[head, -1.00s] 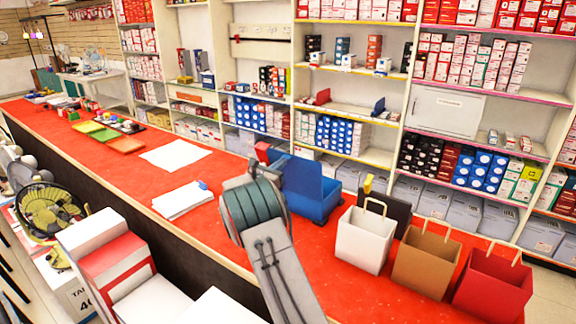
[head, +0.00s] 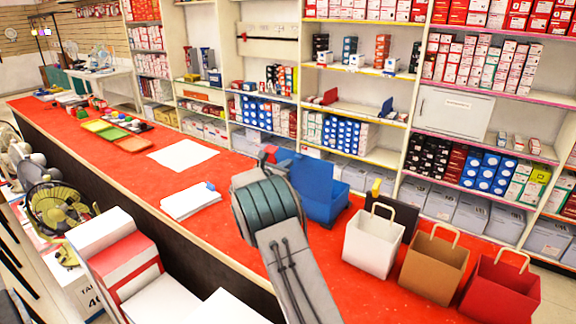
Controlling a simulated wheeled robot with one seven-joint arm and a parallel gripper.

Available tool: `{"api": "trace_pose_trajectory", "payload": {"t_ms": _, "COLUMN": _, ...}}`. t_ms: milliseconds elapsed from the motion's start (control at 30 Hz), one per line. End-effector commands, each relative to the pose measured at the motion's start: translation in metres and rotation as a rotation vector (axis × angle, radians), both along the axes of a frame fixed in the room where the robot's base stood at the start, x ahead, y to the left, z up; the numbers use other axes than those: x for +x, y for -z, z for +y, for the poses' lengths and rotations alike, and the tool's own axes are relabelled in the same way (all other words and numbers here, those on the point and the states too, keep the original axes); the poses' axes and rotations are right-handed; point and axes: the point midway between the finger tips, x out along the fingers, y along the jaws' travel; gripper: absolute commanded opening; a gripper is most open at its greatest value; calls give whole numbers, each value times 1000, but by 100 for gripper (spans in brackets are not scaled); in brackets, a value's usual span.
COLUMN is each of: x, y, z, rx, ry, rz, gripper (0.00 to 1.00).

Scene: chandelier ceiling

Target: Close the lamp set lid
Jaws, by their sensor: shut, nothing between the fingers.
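The lamp set is a blue box (head: 325,209) on the red counter, just beyond my arm. Its blue lid (head: 312,183) is raised and leaning, not lying flat on the box. My arm's grey and teal wrist end covers the box's left and near side. My gripper is hidden behind this part of the arm, so its fingers and any touch on the lid do not show. A small red and dark piece (head: 270,153) shows at the lid's left edge; I cannot tell what it belongs to.
White (head: 370,245), brown (head: 432,265) and red (head: 500,290) paper bags stand to the right. A dark upright panel (head: 390,215) is behind the white bag. Papers (head: 190,201) lie left on the counter (head: 130,175). Stocked shelves line the back.

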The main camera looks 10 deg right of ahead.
Motion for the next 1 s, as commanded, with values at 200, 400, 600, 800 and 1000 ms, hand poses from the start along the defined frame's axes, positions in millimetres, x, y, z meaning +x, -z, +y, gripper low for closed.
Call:
{"api": "trace_pose_trajectory", "payload": {"t_ms": 200, "x": -32, "y": 2, "z": 34, "rx": -1, "ry": 5, "rz": -1, "gripper": 0}}
{"api": "trace_pose_trajectory", "payload": {"t_ms": 400, "x": -59, "y": 1, "z": 73, "rx": -1, "ry": -8, "rz": -1, "gripper": 0}}
{"api": "trace_pose_trajectory", "payload": {"t_ms": 600, "x": -73, "y": 0, "z": 86, "rx": 1, "ry": -3, "rz": -2, "gripper": 0}}
{"api": "trace_pose_trajectory", "payload": {"t_ms": 800, "x": -75, "y": 3, "z": 87, "rx": 92, "ry": 4, "rz": -100, "gripper": 0}}
{"api": "trace_pose_trajectory", "payload": {"t_ms": 1000, "x": -75, "y": 9, "z": 86, "rx": 345, "ry": 16, "rz": -378, "gripper": 0}}
